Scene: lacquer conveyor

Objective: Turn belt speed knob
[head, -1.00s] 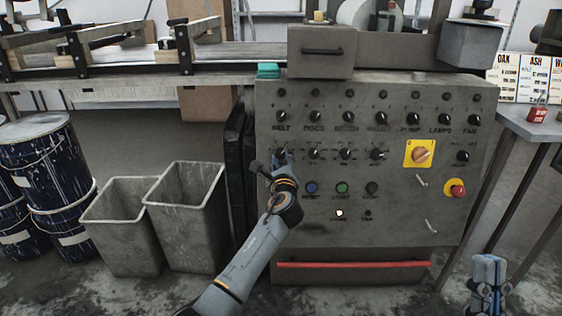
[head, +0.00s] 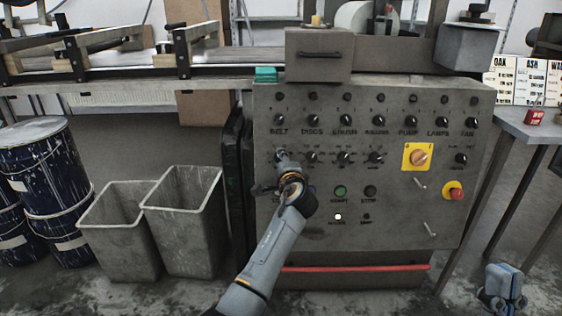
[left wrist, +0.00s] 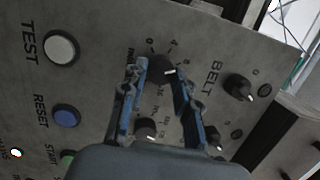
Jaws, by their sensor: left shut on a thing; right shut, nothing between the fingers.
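The belt speed knob (left wrist: 164,69) is a small black dial with a white pointer and a number scale, on the grey control panel (head: 400,225). In the head view it is hidden behind my left gripper (head: 281,156), at the left end of the second knob row. In the left wrist view my left gripper (left wrist: 158,74) has its two blue fingers on either side of this knob and is shut on it. The black BELT selector (head: 280,120) sits just above; it also shows in the left wrist view (left wrist: 238,87). My right gripper (head: 506,283) is shut and empty, low at the right.
Neighbouring dials (head: 312,157) stand close to the right. A blue RESET button (left wrist: 66,117) and a white TEST button (left wrist: 62,48) lie near my left gripper. A red emergency button (head: 456,194) and an orange rotary switch (head: 419,157) are further right. Grey bins (head: 187,225) stand left.

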